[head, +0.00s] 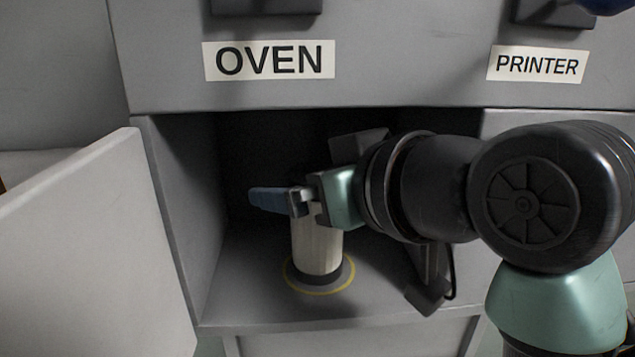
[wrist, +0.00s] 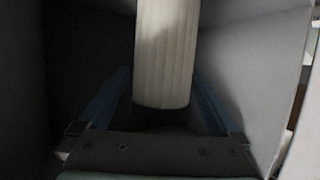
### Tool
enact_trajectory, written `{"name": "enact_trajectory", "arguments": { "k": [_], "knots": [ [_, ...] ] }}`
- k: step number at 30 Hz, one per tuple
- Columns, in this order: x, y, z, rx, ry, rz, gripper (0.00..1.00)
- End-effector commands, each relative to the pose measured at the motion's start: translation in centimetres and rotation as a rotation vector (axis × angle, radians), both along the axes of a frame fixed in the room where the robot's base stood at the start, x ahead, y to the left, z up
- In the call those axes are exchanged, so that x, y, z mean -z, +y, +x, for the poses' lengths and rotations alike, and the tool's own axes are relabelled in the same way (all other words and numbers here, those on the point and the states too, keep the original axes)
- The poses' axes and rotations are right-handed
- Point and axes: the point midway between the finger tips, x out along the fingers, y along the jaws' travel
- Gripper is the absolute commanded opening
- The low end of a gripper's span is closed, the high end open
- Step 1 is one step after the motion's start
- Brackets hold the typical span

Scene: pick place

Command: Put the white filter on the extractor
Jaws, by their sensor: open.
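The white filter (head: 318,248) is a pale ribbed cylinder. It stands upright on a dark round base inside the open compartment under the OVEN label. My gripper (head: 264,200) reaches in from the right at the height of the filter's top, and its blue finger extends left past it. In the wrist view the filter (wrist: 166,55) shows between the two blue fingers of my gripper (wrist: 162,80), with a visible gap on each side. The gripper is open and not closed on it. The filter's top is partly hidden by the gripper in the head view. I cannot identify an extractor.
A yellow ring (head: 321,291) surrounds the base on the compartment floor (head: 235,290). An open door (head: 90,245) stands at the left. The compartment walls are close on both sides. Panels labelled OVEN (head: 269,60) and PRINTER (head: 537,65) are above.

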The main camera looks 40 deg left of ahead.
Motion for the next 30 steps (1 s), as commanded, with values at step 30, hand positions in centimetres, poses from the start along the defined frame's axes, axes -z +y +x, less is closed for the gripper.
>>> {"name": "enact_trajectory", "arguments": {
  "k": [30],
  "knots": [
    [-4.9, -10.9, -2.2, -0.001, 0.001, -0.001, 0.98]
  ]
}}
